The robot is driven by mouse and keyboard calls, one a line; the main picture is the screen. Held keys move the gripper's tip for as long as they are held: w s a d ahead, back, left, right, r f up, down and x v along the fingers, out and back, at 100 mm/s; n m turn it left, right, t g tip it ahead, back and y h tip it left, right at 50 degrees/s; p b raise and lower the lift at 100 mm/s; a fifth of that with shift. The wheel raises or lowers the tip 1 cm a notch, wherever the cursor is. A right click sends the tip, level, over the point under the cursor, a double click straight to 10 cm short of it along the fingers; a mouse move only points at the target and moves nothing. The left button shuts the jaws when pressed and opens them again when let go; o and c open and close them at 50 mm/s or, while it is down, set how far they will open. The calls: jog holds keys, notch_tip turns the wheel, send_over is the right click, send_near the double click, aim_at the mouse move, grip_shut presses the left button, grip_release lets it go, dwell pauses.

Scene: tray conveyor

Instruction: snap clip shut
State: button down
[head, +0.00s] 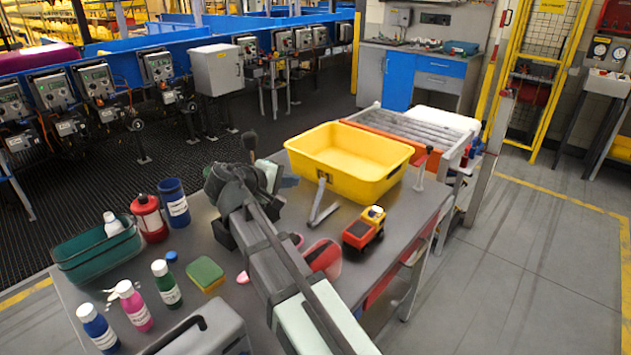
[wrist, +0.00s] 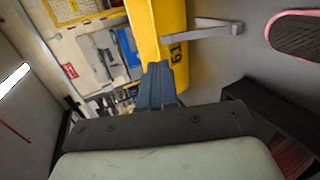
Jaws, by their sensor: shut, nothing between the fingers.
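A grey V-shaped clip (head: 320,204) with its two arms spread apart lies on the grey table, in front of the yellow bin. It also shows in the wrist view, beside the yellow bin's wall, as a grey angled bar (wrist: 207,29). My gripper (wrist: 158,70) is shut with its fingers together and nothing between them. In the wrist view its fingertips are close to the yellow bin in the picture and apart from the clip. In the head view my arm hides the fingertips.
The yellow bin (head: 376,180) stands behind the clip. A toy truck (head: 364,229) is to its right and a red-rimmed oval thing (head: 322,258) is nearer. Bottles (head: 166,283), a sponge (head: 206,274) and a green basket (head: 96,262) are at left. Rollers (head: 410,126) lie behind the bin.

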aim_at(322, 180)
jog(key=shift+s+a+r, duration=0.1)
jog(key=shift+s+a, duration=0.05)
jog(key=shift+a, duration=0.3)
jog(key=shift+s+a+r, duration=0.1)
jog(key=shift+s+a, duration=0.05)
jog(key=shift+a, duration=0.25)
jog(key=shift+f, duration=0.1)
jog(key=x, duration=1.4)
jog(key=shift+w+a+f, duration=0.1)
jog(key=shift+w, duration=0.05)
